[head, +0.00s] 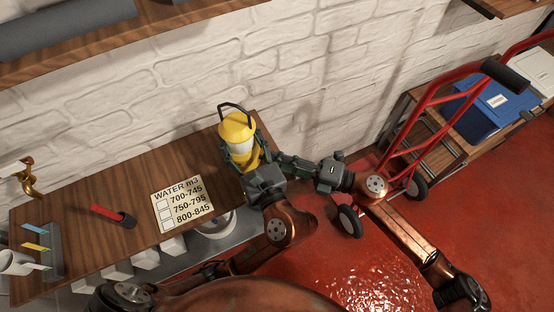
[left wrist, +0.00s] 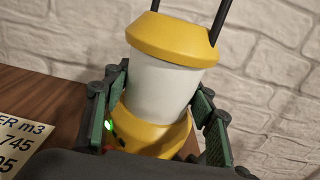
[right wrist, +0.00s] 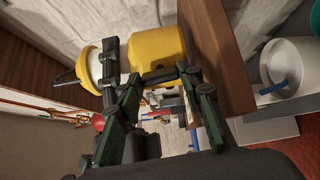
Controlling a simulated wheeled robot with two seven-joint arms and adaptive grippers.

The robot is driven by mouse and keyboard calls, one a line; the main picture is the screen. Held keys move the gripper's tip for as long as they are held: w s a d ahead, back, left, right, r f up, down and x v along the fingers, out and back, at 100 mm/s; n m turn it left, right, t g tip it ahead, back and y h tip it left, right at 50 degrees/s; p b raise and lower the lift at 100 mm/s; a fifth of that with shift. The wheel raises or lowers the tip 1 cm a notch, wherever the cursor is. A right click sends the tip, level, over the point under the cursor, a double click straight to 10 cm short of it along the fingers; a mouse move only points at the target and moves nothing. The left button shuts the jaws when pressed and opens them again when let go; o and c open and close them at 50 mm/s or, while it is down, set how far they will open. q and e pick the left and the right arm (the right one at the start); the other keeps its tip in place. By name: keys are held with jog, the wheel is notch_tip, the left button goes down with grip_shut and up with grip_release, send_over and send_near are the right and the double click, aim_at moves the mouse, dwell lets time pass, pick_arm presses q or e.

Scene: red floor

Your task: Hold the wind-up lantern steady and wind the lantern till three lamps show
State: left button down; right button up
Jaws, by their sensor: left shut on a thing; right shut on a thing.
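The wind-up lantern (head: 238,130), yellow with a white body and black handle, stands upright at the bench's right end. In the left wrist view the lantern (left wrist: 165,85) sits between both fingers of my left gripper (left wrist: 158,105), which is shut on it. A green lamp (left wrist: 109,126) glows on its base; a small reddish spot shows below it, and other lamps cannot be made out. My right gripper (head: 283,160) is at the lantern's right side, shut on a part there, apparently the crank.
The wooden bench (head: 95,205) holds a WATER m3 card (head: 182,203), a red-and-black tool (head: 113,215) and a white mug (head: 18,262). A brick wall (head: 320,70) stands close behind. A red hand truck (head: 425,100) and a blue crate (head: 490,105) are at right.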

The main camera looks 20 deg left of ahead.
jog(key=shift+w+f, duration=0.1)
jog(key=shift+f, duration=0.05)
jog(key=o, duration=1.2)
jog(key=shift+c, duration=0.2)
jog(key=shift+d, duration=0.1)
jog(key=d, duration=1.2)
jog(key=shift+a, duration=0.1)
